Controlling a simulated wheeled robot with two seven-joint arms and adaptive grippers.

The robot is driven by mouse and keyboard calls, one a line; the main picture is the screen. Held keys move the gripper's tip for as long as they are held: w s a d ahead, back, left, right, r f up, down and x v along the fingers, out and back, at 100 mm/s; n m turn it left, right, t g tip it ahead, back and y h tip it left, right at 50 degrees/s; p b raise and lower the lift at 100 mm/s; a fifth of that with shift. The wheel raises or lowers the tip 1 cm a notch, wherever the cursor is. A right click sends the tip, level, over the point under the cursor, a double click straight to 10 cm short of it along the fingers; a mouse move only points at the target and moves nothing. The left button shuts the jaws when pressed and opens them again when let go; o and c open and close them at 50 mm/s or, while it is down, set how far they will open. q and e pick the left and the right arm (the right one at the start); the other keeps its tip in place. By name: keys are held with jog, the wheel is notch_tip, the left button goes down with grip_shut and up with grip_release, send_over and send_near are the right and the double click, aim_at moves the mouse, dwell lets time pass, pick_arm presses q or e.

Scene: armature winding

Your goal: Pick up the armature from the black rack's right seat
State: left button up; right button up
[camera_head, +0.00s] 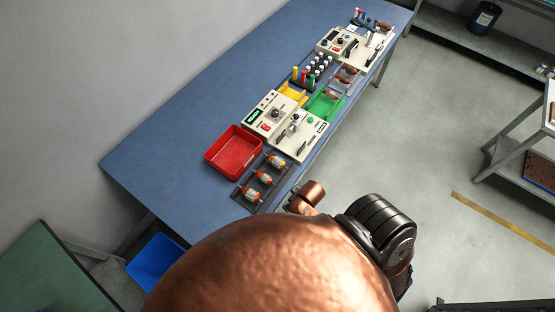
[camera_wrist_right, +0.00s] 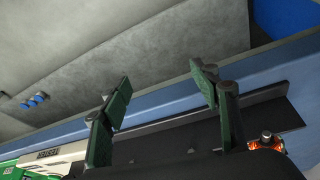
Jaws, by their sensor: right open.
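The black rack (camera_head: 241,198) lies on the blue bench in front of the red bin in the head view. Several armatures with pale bodies and red-orange parts sit in a row in it: one at the far end (camera_head: 276,160), one in the middle (camera_head: 263,177) and one at the near end (camera_head: 250,193). In the right wrist view my right gripper (camera_wrist_right: 160,92) is open and empty, with its two green-padded fingers wide apart above the dark rack (camera_wrist_right: 180,140). One armature (camera_wrist_right: 268,142) shows at the right edge of that view, outside the fingers. My left gripper is not in view.
The red bin (camera_head: 235,152) stands close behind the rack. A cream machine (camera_head: 298,131) is just beyond it, with a green tray (camera_head: 325,104) farther on. The bench's left part (camera_head: 160,160) is clear. My copper-coloured body covers the lower middle.

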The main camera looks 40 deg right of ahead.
jog(key=w+r+n+p, duration=0.1)
jog(key=w+r, duration=0.3)
jog(key=w+r+n+t+y, duration=0.1)
jog(key=w+r, duration=0.3)
jog(key=r, duration=0.1)
jog(key=shift+w+a+p, duration=0.2)
jog(key=shift+p, duration=0.15)
notch_tip(320, 180, up, 4)
send_over(279, 160)
jog(key=s, duration=0.3)
jog(key=shift+f+g+p, duration=0.2)
jog(key=shift+g+p, duration=0.1)
jog(key=shift+p, duration=0.1)
jog(key=shift+x, duration=1.05)
jog(key=x, duration=0.2)
jog(key=p+x, duration=0.1)
jog(key=x, duration=0.2)
jog(key=shift+w+d+f, duration=0.15)
jog(key=shift+w+f, duration=0.1)
jog(key=shift+w, duration=0.1)
jog(key=shift+c, duration=0.2)
jog(key=shift+r, duration=0.1)
grip_shut()
